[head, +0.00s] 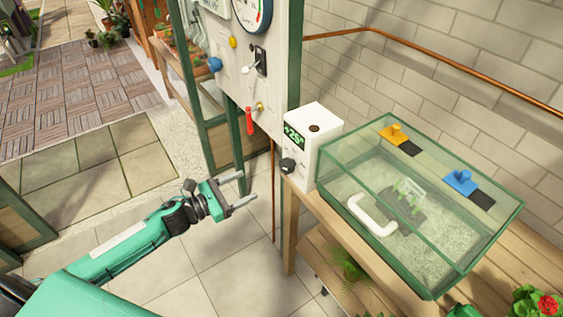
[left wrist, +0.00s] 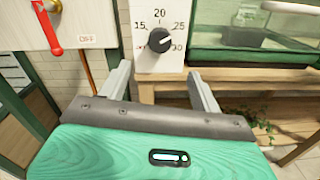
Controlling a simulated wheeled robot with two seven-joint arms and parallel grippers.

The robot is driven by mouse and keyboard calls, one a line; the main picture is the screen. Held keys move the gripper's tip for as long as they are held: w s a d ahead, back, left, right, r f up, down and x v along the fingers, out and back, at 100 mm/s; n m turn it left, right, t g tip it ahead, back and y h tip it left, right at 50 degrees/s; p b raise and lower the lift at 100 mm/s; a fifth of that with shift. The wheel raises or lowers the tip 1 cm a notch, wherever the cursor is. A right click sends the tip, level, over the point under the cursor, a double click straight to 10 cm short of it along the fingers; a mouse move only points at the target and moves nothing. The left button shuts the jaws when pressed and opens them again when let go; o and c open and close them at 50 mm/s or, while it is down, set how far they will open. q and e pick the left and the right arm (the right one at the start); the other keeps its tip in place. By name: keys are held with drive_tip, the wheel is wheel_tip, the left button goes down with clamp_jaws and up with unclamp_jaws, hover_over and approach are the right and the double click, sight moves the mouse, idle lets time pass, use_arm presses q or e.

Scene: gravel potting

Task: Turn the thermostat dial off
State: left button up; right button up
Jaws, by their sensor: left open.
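The thermostat is a white box (head: 317,143) on the wooden bench, with a green display reading about +25. Its black dial (head: 288,166) is on the face toward my left gripper. In the left wrist view the dial (left wrist: 160,40) has a white mark pointing to the upper right, near 25, on a scale with 15, 20, 25 and 30. My left gripper (head: 246,188) is open and empty, to the left of the dial and apart from it. In the left wrist view its fingers (left wrist: 160,90) stand below the dial, one on each side. My right gripper is not in view.
A glass propagator (head: 420,205) with a white handle, an orange knob and a blue knob stands right of the thermostat. A white panel (head: 240,75) with a gauge, switch and red lever (head: 250,121) stands behind left. Open tiled floor lies around my left arm.

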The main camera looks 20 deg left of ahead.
sight(283, 168)
use_arm(q)
drive_tip(key=p+x, duration=0.3)
drive_tip(key=x, duration=0.9)
drive_tip(key=shift+a, duration=0.1)
drive_tip(key=shift+w+d+p, duration=0.35)
drive_tip(key=shift+w+d, duration=0.05)
drive_tip(key=shift+w, duration=0.1)
drive_tip(key=shift+d, duration=0.1)
drive_tip(key=c, duration=1)
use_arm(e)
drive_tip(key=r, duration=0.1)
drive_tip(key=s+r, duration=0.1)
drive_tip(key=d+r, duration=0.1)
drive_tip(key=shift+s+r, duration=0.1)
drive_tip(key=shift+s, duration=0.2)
